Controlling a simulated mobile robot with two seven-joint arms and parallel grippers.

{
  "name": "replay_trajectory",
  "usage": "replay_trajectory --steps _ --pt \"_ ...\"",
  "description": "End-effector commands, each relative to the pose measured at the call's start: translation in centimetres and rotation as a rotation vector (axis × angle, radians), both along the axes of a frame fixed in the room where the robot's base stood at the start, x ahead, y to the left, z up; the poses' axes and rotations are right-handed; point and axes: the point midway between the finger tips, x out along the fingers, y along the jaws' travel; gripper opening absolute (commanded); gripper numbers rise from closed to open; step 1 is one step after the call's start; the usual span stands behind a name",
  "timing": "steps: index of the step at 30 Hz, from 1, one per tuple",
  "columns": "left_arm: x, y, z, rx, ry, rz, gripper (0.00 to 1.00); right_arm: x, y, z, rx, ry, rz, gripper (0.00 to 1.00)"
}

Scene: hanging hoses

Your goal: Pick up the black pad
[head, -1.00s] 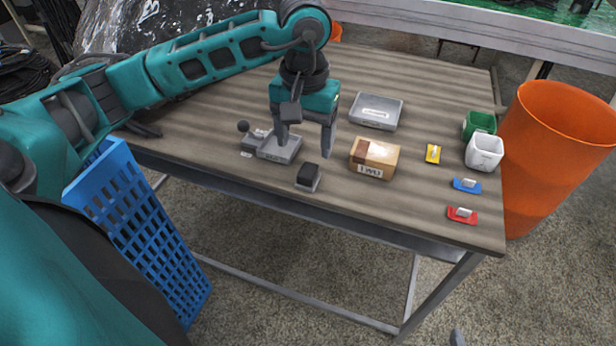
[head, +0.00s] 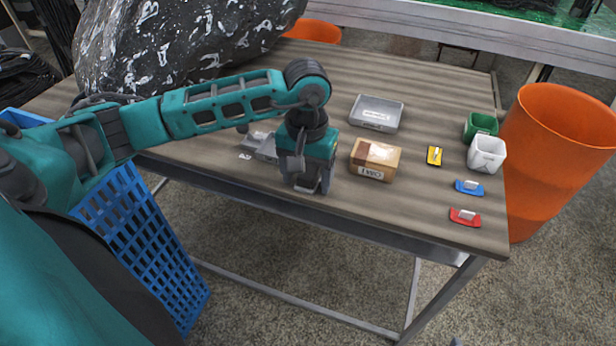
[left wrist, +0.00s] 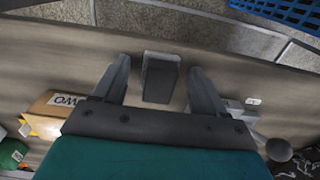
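The black pad (left wrist: 160,82) shows in the left wrist view as a dark block with a grey base (left wrist: 162,56) at its far end, near the table's front edge. My left gripper (head: 307,184) points down over that spot in the head view and hides most or all of the pad. In the left wrist view its two fingers (left wrist: 160,72) are apart, one on each side of the pad, with a visible gap on both sides. I cannot tell how far the fingertips are above the table. My right gripper is not in view.
A cardboard box (head: 375,159) stands close right of the gripper, with a grey tray (head: 377,112) behind it. A grey device with a knob (head: 258,146) is close on the left. Yellow (head: 434,156), blue (head: 468,187) and red (head: 465,217) pieces lie at right.

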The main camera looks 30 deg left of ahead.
Motion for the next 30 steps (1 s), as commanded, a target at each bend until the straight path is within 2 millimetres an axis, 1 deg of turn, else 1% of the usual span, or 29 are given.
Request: replay_trajectory --steps 1,2,18,26,30 --pt "0.0 0.0 0.02 0.0 0.0 0.0 0.67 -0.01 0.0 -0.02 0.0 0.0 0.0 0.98" --pt "0.0 0.0 0.02 0.0 0.0 0.0 0.64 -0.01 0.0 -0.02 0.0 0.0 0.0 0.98" --pt "0.01 0.01 0.05 0.0 0.0 0.0 0.12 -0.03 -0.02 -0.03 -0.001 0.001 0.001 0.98" --pt "0.02 0.01 0.16 0.0 -0.001 0.0 0.12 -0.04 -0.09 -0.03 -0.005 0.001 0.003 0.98" --pt "0.07 0.03 0.93 0.0 -0.002 0.0 0.12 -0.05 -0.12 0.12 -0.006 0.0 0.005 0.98"
